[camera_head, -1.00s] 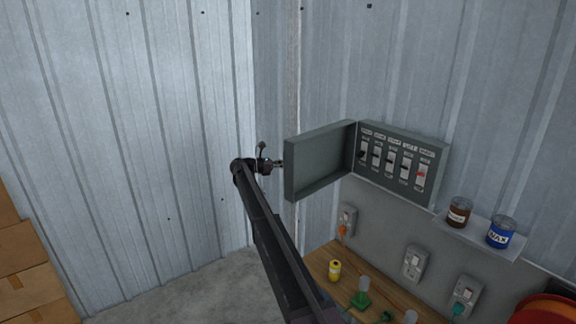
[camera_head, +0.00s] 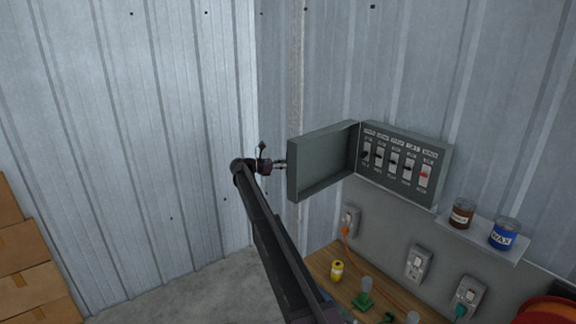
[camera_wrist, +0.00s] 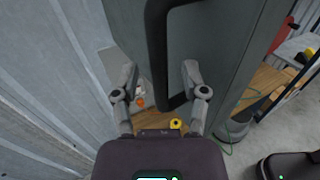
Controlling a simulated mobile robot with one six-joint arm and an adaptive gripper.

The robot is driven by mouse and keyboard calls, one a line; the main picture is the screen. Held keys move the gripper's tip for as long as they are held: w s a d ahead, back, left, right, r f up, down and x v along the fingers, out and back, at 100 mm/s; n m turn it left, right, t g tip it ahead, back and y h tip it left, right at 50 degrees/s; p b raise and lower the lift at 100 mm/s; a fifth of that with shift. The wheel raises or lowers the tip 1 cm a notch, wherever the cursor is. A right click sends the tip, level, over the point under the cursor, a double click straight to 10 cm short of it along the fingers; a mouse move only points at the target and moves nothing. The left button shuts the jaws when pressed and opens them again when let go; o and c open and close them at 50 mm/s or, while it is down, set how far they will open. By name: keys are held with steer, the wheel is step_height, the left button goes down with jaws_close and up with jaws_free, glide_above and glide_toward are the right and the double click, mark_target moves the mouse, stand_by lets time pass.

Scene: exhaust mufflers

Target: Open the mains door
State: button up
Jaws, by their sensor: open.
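The grey mains door (camera_head: 322,163) stands wide open, swung out to the left from the mains box (camera_head: 402,165). The box shows a row of switches, the rightmost one red. My gripper (camera_head: 281,164) is at the door's free left edge, partly hidden by the door. In the wrist view, the outer face of the door (camera_wrist: 222,45) carries a dark loop handle (camera_wrist: 156,50). My gripper (camera_wrist: 158,78) is open, with one finger on each side of the handle's lower part. I cannot tell whether either finger touches it.
A shelf with a brown jar (camera_head: 461,212) and a blue wax tin (camera_head: 504,233) is right of the box. Sockets (camera_head: 419,262) are on the wall below. Cardboard boxes (camera_head: 35,262) stand at far left; the floor between is clear.

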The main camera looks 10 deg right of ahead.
steer(key=a, duration=1)
steer(key=shift+s+a, duration=0.2)
steer(key=shift+a, duration=0.15)
steer(key=s+d+f+m+y+b, duration=0.45)
steer(key=s+d+f, duration=0.25)
steer(key=s+f, duration=0.4)
steer(key=s+d+f+m+y+b, duration=0.3)
steer(key=s+d+f+b, duration=0.2)
steer(key=s+d+f, duration=0.65)
steer(key=s+a+f+m+y+b, duration=0.1)
steer(key=s+f+m+y+b, duration=0.2)
steer(key=s, duration=0.7)
steer(key=s+a+f+m+y+b, duration=0.2)
steer(key=s+f, duration=0.4)
steer(key=s, duration=0.5)
steer(key=s+a+f+m+y+b, duration=0.1)
steer(key=s+f+m+y+b, duration=0.2)
steer(key=s, duration=0.7)
step_height(320, 180, down, 2)
steer(key=m+y, duration=0.2)
steer(key=m, duration=0.1)
steer(key=shift+s+a+f+g+b, duration=0.2)
steer(key=shift+s+a+g+b, duration=0.1)
steer(key=shift+b, duration=0.1)
steer(key=shift+y, duration=0.25)
